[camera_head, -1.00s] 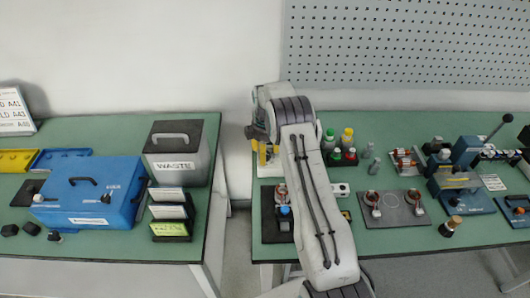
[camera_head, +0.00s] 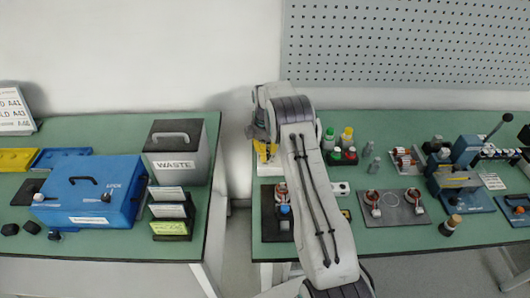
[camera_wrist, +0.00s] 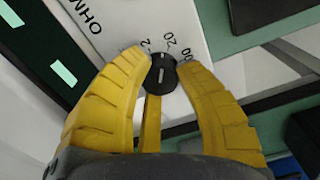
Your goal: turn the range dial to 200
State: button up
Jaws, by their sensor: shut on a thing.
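The range dial (camera_wrist: 160,82) is a small round black knob with a white mark, on a white meter face (camera_wrist: 115,22) printed "OHM". The mark points up, roughly toward the "20" label; a "2" is to its left. A label to its right, partly hidden by a finger, shows zeros. My gripper (camera_wrist: 161,70) has its yellow fingers on both sides of the dial, shut on it.
The right bench (camera_head: 400,237) holds coloured-cap bottles (camera_head: 347,138), a grey mat (camera_head: 391,222) with copper-wound parts, and a blue press (camera_head: 466,152). The left bench holds a blue box (camera_head: 90,205) and a grey waste bin (camera_head: 176,165). A gap separates the benches.

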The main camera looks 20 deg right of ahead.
jog(key=shift+f+m+b, duration=0.2)
jog(key=shift+m+b, duration=0.3)
jog(key=shift+b, duration=0.1)
grip_shut()
jog(key=shift+r+m+b, duration=0.15)
jog(key=shift+m+b, duration=0.3)
jog(key=shift+m, duration=0.55)
jog(key=o, duration=1.2)
grip_release()
jog(key=shift+c, duration=0.2)
notch_tip(320, 180, up, 12)
